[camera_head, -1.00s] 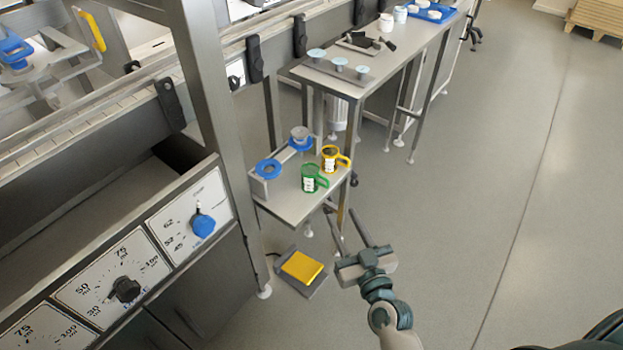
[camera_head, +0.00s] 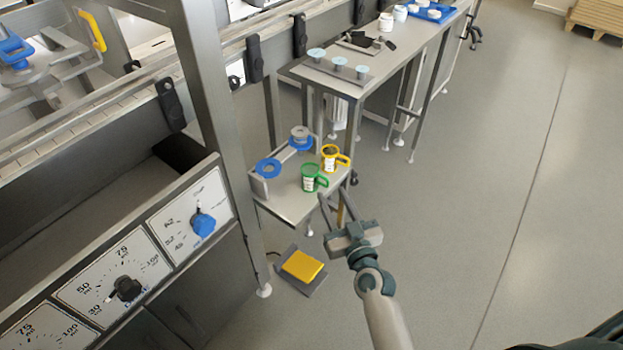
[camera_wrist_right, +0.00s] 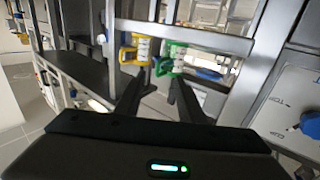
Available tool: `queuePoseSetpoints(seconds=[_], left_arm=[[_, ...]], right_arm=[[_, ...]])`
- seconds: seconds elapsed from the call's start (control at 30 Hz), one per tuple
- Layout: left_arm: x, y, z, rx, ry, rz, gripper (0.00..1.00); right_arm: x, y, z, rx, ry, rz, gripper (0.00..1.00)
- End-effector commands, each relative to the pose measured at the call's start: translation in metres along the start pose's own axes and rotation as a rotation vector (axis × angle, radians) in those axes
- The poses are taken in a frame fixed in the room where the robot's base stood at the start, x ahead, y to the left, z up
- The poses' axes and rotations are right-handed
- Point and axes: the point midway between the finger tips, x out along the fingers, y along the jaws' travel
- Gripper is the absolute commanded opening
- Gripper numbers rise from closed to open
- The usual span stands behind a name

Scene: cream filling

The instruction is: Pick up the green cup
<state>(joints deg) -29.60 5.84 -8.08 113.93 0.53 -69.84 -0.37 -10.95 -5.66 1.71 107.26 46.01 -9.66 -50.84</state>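The green cup (camera_head: 310,177) stands upright on a small side table (camera_head: 289,209), with its handle pointing right in the head view. A yellow cup (camera_head: 331,157) stands just behind it to the right. My right gripper (camera_head: 335,202) is open and empty, just off the table's right front edge, with its fingers pointing toward the cups. In the right wrist view the green cup (camera_wrist_right: 172,56) is beyond the two spread fingers, near the right one, and the yellow cup (camera_wrist_right: 136,50) is beyond the left one. My left gripper is not in view.
A stand with blue rings (camera_head: 268,168) is on the left of the side table. A yellow pedal (camera_head: 301,266) lies on the floor below. A longer table (camera_head: 377,62) with parts stands behind. A metal post (camera_head: 215,110) rises at left; the floor at right is clear.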

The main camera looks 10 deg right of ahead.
Motion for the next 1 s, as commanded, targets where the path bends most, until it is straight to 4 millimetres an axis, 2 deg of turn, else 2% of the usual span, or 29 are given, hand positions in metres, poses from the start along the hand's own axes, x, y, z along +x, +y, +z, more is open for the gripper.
queuePoseSetpoints(seconds=[0.2,0.33,0.87,1.0], left_arm=[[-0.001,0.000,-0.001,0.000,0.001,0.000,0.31],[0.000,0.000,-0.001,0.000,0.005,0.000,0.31],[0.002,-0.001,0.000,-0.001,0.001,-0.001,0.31],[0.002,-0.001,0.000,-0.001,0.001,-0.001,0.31]], right_arm=[[0.028,0.001,0.002,0.001,0.002,0.000,0.36],[0.039,0.001,0.002,0.001,0.001,0.000,0.36],[0.042,0.001,0.003,0.000,0.000,-0.001,0.36],[0.042,0.001,0.003,0.000,0.000,-0.001,0.05]])
